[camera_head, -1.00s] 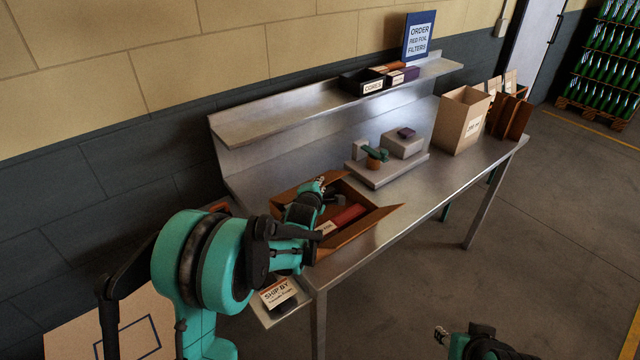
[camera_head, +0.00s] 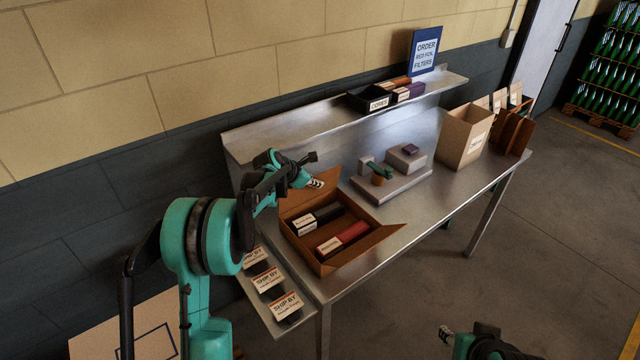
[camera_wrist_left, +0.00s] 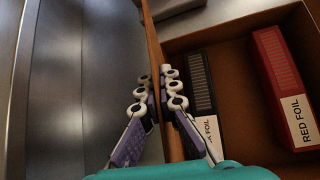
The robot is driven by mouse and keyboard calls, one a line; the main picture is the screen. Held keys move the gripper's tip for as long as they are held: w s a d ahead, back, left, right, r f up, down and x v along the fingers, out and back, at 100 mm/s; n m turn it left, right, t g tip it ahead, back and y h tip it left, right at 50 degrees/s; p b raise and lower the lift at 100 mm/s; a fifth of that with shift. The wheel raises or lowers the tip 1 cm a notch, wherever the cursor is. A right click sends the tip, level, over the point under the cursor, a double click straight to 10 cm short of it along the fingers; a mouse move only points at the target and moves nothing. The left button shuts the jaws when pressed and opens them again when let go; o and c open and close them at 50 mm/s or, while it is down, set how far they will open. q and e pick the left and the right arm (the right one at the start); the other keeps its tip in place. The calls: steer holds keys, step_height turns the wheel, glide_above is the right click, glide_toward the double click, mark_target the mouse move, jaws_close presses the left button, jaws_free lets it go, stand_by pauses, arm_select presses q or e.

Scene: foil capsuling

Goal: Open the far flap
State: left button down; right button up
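An open brown cardboard box (camera_head: 322,270) stands on the steel bench. Its far flap (camera_head: 325,183) stands raised at the back; in the left wrist view the flap (camera_wrist_left: 153,40) shows nearly edge-on, running between my fingers. My left gripper (camera_head: 314,178) is at this flap. In the wrist view the fingertips (camera_wrist_left: 156,88) are close together, one on each side, and look shut on it. The near-right flap (camera_head: 385,238) is folded outward. A black foil carton (camera_head: 322,215) and a red foil carton (camera_head: 350,233) lie inside. My right gripper (camera_head: 446,334) is low, off the bench; its fingers are too small to judge.
A grey fixture (camera_head: 395,185) stands right of the box, with a tall open carton (camera_head: 465,135) beyond. A shelf (camera_head: 300,125) runs behind. "Ship by" cards (camera_head: 285,305) sit on a lower ledge at left. The bench front right of the box is clear.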

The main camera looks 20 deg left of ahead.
arm_select(q)
steer(key=w+a+n+g+h, duration=0.1)
steer(key=w+a+n+g+h+p, duration=0.1)
steer(key=a+h, duration=0.1)
steer(key=shift+w+a+f, duration=0.15)
steer(key=shift+w+a, duration=0.05)
steer(key=shift+w, duration=0.05)
steer(key=shift+w+a, duration=0.1)
steer(key=shift+a, duration=0.2)
stand_by(0.5)
steer(key=c, duration=1.8)
jaws_free()
steer(key=shift+w+f, duration=0.1)
steer(key=shift+f, duration=0.05)
steer(key=shift+o, duration=0.2)
steer(key=v, duration=1.2)
steer(key=shift+w, duration=0.25)
